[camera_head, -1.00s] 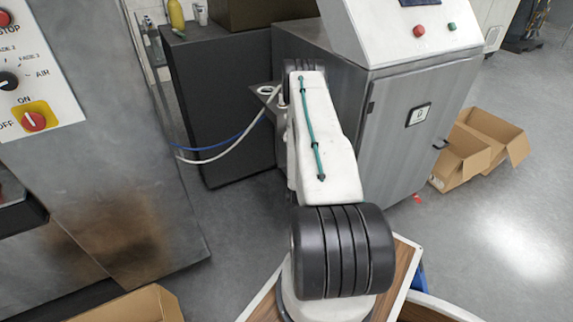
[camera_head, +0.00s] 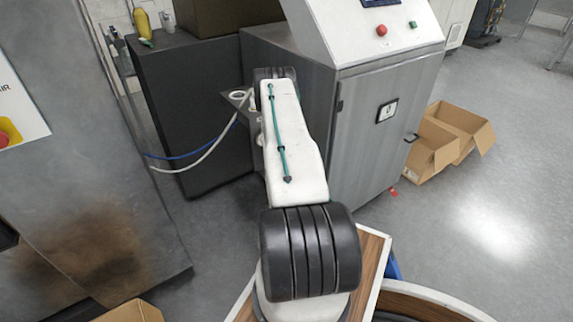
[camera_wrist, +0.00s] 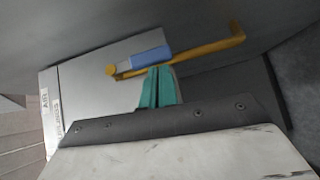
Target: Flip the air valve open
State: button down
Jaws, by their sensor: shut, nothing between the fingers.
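The air valve shows in the wrist view as a yellow bent lever (camera_wrist: 205,47) with a blue sleeve (camera_wrist: 150,56) along part of it. A white label (camera_wrist: 47,110) with partly legible letters, seemingly "AIR", is at the left edge of the light panel below it. My gripper (camera_wrist: 158,72) has teal fingers that are shut together and empty. Their tips are just below the blue sleeve in the picture; I cannot tell whether they touch it. In the head view my arm hides the gripper, and I cannot make out the valve.
A grey cabinet (camera_head: 375,145) with a red and a green button stands right of my arm. A dark cabinet (camera_head: 190,110) stands behind it, with blue and white hoses in front. Open cardboard boxes (camera_head: 445,140) lie at right. A metal panel (camera_head: 90,190) is at left.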

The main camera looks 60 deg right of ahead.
jog(key=w+v, duration=0.2)
jog(key=v, duration=1.1)
jog(key=shift+w+a+f, duration=0.3)
jog(key=shift+a+f, duration=0.1)
jog(key=shift+f, duration=0.05)
